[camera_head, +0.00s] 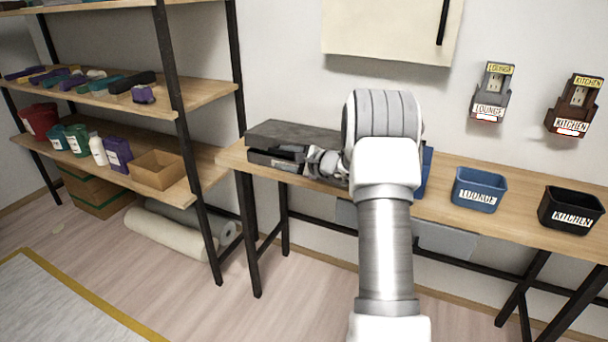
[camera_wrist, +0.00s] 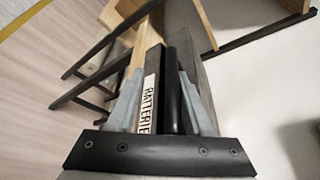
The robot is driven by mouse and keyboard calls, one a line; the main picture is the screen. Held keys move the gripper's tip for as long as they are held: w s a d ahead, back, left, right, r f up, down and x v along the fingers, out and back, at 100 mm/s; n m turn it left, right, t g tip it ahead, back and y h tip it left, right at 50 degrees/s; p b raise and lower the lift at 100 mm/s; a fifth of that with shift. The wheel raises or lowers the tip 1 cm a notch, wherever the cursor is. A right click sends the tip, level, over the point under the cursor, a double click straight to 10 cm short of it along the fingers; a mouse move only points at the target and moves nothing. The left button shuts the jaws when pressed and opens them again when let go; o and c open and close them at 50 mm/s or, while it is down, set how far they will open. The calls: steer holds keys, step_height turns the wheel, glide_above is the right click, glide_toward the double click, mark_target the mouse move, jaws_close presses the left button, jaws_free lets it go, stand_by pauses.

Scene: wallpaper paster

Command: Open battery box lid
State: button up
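The battery box (camera_head: 285,133) is a dark grey, long box at the left end of the wooden workbench. In the wrist view, its white label (camera_wrist: 147,105) reads "BATTERIE", with the end of the word covered. A black bar-like handle (camera_wrist: 174,85) runs along its front beside the label. My gripper (camera_wrist: 162,75) has its two grey fingers apart, one on each side of the label and handle, with visible gaps. The gripper (camera_head: 322,162) is at the front right of the box in the head view. My arm hides the box's right end. The lid looks down.
A blue LOUNGE bin (camera_head: 480,190) and a black KITCHEN bin (camera_head: 571,210) stand on the workbench (camera_head: 520,204) to the right. Another blue bin is mostly behind my arm. A loaded shelf rack (camera_head: 178,100) stands left of the box. Floor in front is clear.

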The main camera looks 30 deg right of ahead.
steer(key=p+v, duration=0.1)
steer(key=v, duration=0.6)
steer(key=shift+s+f, duration=0.2)
steer(key=shift+f, duration=0.05)
